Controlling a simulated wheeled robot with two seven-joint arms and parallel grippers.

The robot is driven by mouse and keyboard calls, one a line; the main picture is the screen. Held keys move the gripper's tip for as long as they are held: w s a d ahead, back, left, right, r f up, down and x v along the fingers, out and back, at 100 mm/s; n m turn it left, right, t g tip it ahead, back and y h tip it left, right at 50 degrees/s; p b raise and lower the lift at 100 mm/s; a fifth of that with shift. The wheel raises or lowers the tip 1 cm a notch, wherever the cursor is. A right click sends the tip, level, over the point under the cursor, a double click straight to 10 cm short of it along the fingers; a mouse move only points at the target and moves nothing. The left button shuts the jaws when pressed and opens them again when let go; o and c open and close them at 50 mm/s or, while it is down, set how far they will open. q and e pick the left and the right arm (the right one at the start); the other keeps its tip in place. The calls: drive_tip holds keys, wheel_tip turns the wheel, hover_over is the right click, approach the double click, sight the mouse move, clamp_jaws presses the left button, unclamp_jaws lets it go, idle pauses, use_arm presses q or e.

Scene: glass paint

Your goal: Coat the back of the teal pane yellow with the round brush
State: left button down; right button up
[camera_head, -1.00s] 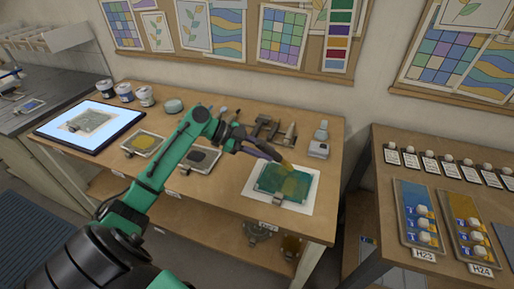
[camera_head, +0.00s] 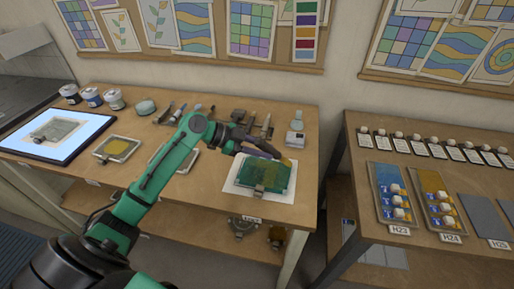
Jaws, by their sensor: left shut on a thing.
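The teal pane (camera_head: 278,179) lies on a white sheet on the wooden table. Much of its face looks olive-green, with teal showing toward the right, and a small metal clip sits at its front edge. My left gripper (camera_head: 262,149) is above the pane's back edge, shut on a brush whose handle is mostly hidden by the fingers. The yellow brush tip (camera_head: 286,162) is at the pane's back right corner; I cannot tell whether it touches. A tray of yellow paint (camera_head: 117,148) stands left of my arm. My right gripper is out of view.
A glowing light panel (camera_head: 22,146) lies at the table's left. Paint cans (camera_head: 92,97) and a row of tools (camera_head: 211,111) stand along the back. A tray (camera_head: 190,160) is partly behind my arm. A second table (camera_head: 364,237) with sample racks stands right, across a gap.

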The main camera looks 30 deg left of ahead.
sight(264, 141)
use_arm(q)
wheel_tip(264, 141, up, 5)
drive_tip(key=p, duration=0.3)
drive_tip(key=shift+r+p, duration=0.15)
drive_tip(key=shift+p, duration=0.2)
idle(0.4)
